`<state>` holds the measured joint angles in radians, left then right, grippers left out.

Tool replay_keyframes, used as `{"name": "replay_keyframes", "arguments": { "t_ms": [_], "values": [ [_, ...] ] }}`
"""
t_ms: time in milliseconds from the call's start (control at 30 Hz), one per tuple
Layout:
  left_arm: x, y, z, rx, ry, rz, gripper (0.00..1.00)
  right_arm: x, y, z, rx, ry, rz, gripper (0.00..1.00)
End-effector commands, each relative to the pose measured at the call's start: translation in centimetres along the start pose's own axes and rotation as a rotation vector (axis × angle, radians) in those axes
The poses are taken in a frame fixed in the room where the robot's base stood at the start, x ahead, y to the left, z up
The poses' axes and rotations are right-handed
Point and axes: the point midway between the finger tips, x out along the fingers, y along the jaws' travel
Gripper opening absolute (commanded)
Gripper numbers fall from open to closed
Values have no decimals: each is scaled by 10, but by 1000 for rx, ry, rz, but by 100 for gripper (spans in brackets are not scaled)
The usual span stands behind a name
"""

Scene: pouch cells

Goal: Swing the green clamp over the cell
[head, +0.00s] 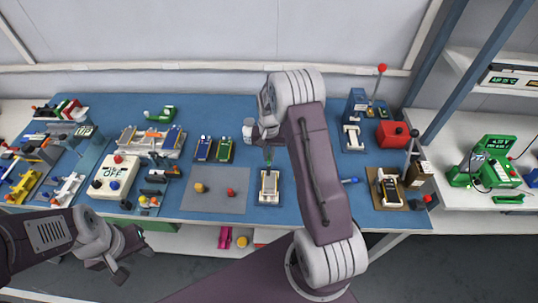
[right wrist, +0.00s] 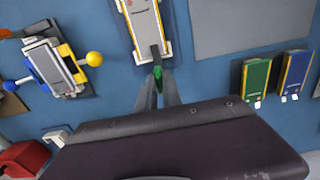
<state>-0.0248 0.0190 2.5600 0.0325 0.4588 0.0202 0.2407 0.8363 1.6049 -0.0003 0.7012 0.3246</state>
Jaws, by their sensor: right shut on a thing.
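The cell lies in a pale fixture (head: 269,187) at the front middle of the blue mat in the head view; in the right wrist view the grey cell (right wrist: 145,22) shows at the top, cut by the frame edge. The green clamp (right wrist: 158,78) is at the near end of that fixture, with a dark arm reaching onto its end. My right gripper (right wrist: 157,88) is shut on the green clamp. In the head view the right gripper (head: 268,152) is partly hidden by its own arm. My left gripper (head: 128,262) is open and empty, in front of the table's left edge.
A grey mat (head: 215,190) with a yellow and a red knob lies left of the fixture. Blue and green cells (head: 213,149) lie behind it. A lever press (head: 391,187) and a red box (head: 393,134) stand right. A white OFF button box (head: 115,177) stands left.

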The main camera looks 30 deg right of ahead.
Motion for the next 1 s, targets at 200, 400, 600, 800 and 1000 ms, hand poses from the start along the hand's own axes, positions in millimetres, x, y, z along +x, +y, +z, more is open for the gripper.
{"name": "replay_keyframes", "arguments": {
  "t_ms": [200,400,600,800,1000],
  "values": [
    [0,0,0,0,0,0,36,-1,0,-1,1,3,-1,32],
    [0,0,0,0,0,0,36,-2,0,-1,1,2,-1,32],
    [4,0,0,0,0,0,36,-35,-1,-2,1,8,-3,32],
    [6,0,1,0,0,0,36,-76,0,-2,1,6,-2,32],
    [6,0,1,0,0,0,36,-91,0,-1,1,3,-1,32]
  ]
}}
